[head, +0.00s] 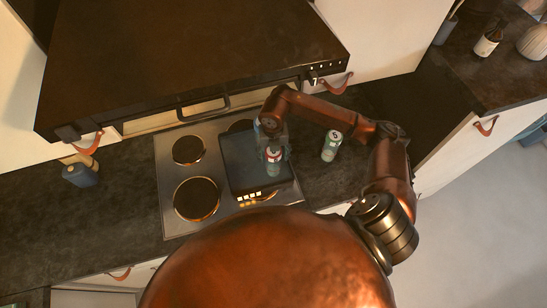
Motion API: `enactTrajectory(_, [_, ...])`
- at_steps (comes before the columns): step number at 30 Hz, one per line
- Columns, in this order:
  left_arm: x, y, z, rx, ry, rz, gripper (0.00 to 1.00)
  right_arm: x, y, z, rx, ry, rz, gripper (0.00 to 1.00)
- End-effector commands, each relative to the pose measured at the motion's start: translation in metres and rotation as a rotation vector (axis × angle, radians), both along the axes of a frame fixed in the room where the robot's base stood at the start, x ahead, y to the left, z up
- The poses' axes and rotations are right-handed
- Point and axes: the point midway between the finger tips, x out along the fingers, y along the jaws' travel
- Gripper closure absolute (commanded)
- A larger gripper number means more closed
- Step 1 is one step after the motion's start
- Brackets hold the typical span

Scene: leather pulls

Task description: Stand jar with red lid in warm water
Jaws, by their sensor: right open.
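A small jar with a red lid (273,165) stands inside a dark square pan (237,178) on the right side of the stove top. The pan's inside is dark, and I cannot make out the water. My right gripper (274,154) is open and reaches down from above at the jar's top, with its fingers close around it. The gripper partly hides the jar, so I cannot tell whether the fingers touch it. My left gripper is out of view.
A second jar (331,146), pale and green, stands on the dark counter (318,185) right of the stove. Two bare burners (196,199) lie left of the pan. A dark hood (190,60) overhangs the back. A blue-grey bottle (80,175) is at the left.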

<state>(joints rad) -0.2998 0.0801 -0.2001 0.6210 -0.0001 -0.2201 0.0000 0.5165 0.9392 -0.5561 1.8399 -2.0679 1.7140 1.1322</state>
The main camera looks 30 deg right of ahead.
Motion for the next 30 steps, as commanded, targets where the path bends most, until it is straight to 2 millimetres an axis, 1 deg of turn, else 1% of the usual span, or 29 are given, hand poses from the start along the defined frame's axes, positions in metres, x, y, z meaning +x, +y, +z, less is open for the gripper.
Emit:
enactTrajectory(1, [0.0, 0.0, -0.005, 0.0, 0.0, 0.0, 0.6, 0.001, 0.0, 0.007, -0.001, -0.004, 0.002, 0.39])
enactTrajectory(9, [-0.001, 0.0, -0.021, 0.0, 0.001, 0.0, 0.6, 0.001, 0.0, 0.065, -0.001, -0.004, 0.001, 0.39])
enactTrajectory(12, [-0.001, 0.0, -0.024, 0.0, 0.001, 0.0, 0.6, 0.001, 0.0, 0.082, 0.0, -0.004, 0.002, 0.39])
enactTrajectory(15, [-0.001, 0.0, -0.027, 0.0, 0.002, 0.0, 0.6, 0.001, 0.0, 0.095, -0.001, -0.002, 0.0, 0.39])
enactTrajectory(18, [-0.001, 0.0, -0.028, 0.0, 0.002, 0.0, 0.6, 0.0, 0.0, 0.102, 0.001, 0.0, 0.0, 0.39])
enactTrajectory(21, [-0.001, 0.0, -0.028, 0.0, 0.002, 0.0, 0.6, 0.0, 0.0, 0.105, 0.0, 0.001, 0.0, 0.39])
enactTrajectory(30, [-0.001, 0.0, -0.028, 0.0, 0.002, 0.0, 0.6, 0.0, 0.0, 0.106, 0.002, 0.001, 0.001, 0.39])
